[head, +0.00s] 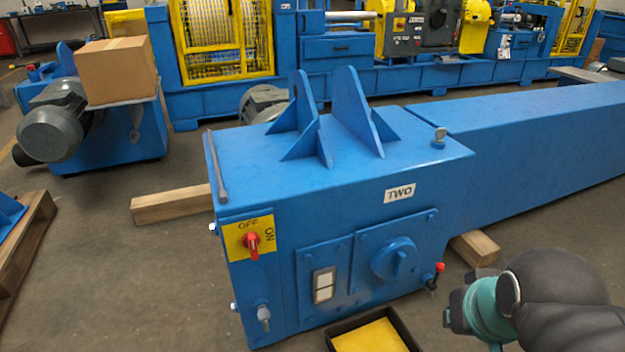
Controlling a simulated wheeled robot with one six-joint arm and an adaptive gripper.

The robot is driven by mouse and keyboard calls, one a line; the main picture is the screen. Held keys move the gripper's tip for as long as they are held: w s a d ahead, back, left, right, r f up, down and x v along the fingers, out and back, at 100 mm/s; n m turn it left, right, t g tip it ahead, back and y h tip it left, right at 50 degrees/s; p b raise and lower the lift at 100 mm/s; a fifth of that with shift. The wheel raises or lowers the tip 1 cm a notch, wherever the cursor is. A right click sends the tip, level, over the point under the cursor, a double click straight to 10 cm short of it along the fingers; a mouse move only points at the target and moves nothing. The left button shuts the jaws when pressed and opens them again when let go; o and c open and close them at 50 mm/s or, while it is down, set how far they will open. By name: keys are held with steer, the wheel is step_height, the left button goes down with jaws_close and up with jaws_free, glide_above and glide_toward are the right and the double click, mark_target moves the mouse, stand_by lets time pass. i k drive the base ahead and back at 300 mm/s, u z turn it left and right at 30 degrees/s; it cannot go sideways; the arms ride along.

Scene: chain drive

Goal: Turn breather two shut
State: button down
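A blue gearbox housing (330,185) stands on the floor with a white plate reading TWO (399,193) on its upper front edge. A small red-ended lever (437,274) sticks out low at the front right. Part of my arm, dark with a teal joint, shows at the lower right, in front of the housing's right end. My gripper's fingers are not seen.
A red switch (252,243) sits on a yellow OFF/ON plate at the front left. A metal bar (217,165) lies on the top's left edge, with blue upright brackets (350,115) mid-top. A black tray (405,328) is below. A long blue guard (540,135) extends right.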

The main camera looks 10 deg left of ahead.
mark_target(440, 133)
steer(key=z, duration=1.55)
steer(key=i, duration=2.4)
steer(key=u, duration=2.05)
